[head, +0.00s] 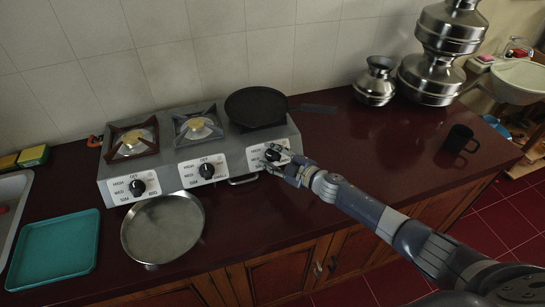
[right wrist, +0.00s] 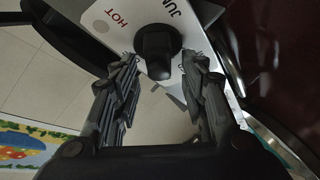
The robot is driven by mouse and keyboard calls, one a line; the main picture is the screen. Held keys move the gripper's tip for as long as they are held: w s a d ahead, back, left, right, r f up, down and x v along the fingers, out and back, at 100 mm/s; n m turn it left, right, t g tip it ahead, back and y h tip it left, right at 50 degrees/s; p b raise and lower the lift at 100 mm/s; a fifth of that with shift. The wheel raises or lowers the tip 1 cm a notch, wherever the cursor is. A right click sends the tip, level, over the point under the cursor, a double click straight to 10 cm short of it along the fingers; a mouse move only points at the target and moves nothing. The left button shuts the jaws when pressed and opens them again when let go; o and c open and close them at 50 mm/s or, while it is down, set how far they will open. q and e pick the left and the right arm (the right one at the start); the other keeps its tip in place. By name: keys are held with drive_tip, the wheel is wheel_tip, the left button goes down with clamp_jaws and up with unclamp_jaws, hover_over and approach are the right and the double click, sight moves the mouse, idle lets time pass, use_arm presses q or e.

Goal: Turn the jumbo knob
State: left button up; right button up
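The jumbo knob (right wrist: 157,48) is a black knob on a white label plate. The plate reads "HOT" and the start of "JUM" in the right wrist view. In the head view the jumbo knob (head: 271,155) is at the right end of the stove front, partly covered by my right gripper (head: 279,163). In the right wrist view the fingers of my right gripper (right wrist: 160,70) are apart, one on each side of the knob's near end. A gap shows beside the knob; I cannot tell whether either finger touches it. My left gripper is out of view.
The grey stove (head: 227,155) has two other black knobs (head: 137,187) (head: 206,170). A black pan (head: 256,105) sits on its right burner. A metal plate (head: 162,228) and teal tray (head: 55,250) lie in front. Metal pots (head: 374,82) and a black mug (head: 459,139) stand right.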

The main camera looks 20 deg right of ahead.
drive_tip(key=v, duration=1.2)
drive_tip(key=shift+a+f, duration=0.1)
